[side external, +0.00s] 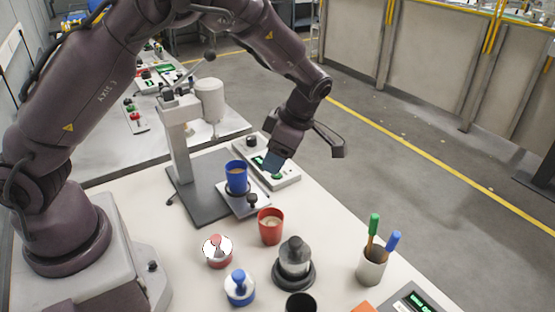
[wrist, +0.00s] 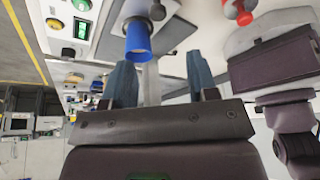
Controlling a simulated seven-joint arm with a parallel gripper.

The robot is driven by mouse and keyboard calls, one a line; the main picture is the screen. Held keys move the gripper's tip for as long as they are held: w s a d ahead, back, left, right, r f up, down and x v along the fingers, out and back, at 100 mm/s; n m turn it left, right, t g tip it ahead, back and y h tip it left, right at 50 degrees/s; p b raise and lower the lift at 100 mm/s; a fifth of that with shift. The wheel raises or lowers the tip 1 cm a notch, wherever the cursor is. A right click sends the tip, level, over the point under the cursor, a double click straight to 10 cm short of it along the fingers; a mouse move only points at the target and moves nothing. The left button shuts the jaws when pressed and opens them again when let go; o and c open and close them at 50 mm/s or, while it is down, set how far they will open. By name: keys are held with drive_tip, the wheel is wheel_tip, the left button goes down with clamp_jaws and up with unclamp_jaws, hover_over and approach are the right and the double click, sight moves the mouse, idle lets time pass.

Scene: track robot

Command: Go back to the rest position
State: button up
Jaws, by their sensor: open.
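My gripper (side external: 272,163) hangs at the end of my arm, above the table, to the right of the blue cup (side external: 236,181) in the side view. In the wrist view its two blue-grey fingers (wrist: 161,72) are spread apart with nothing held between them. The blue cup stands upright on a small plate of the stand and has brown contents. It also shows in the wrist view (wrist: 138,42), just beyond the fingers and apart from them.
A grey press stand (side external: 178,140) rises behind the blue cup. A control box (side external: 285,178) lies below my gripper. A red cup (side external: 270,228), a dark tamper (side external: 294,262), red and blue knobbed pieces and a pen holder (side external: 371,268) stand in front. Open floor lies right.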

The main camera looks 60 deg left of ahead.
drive_tip(key=s+d+r+m+t+h, duration=0.1)
drive_tip(key=s+r+m+t+h, duration=0.2)
drive_tip(key=s+r+m+t, duration=0.5)
drive_tip(key=s+r+m, duration=1.1)
drive_tip(key=m, duration=0.7)
drive_tip(key=shift+s+d+m+t, duration=0.15)
drive_tip(key=shift+d+m+t, duration=0.15)
drive_tip(key=shift+m+t, duration=0.1)
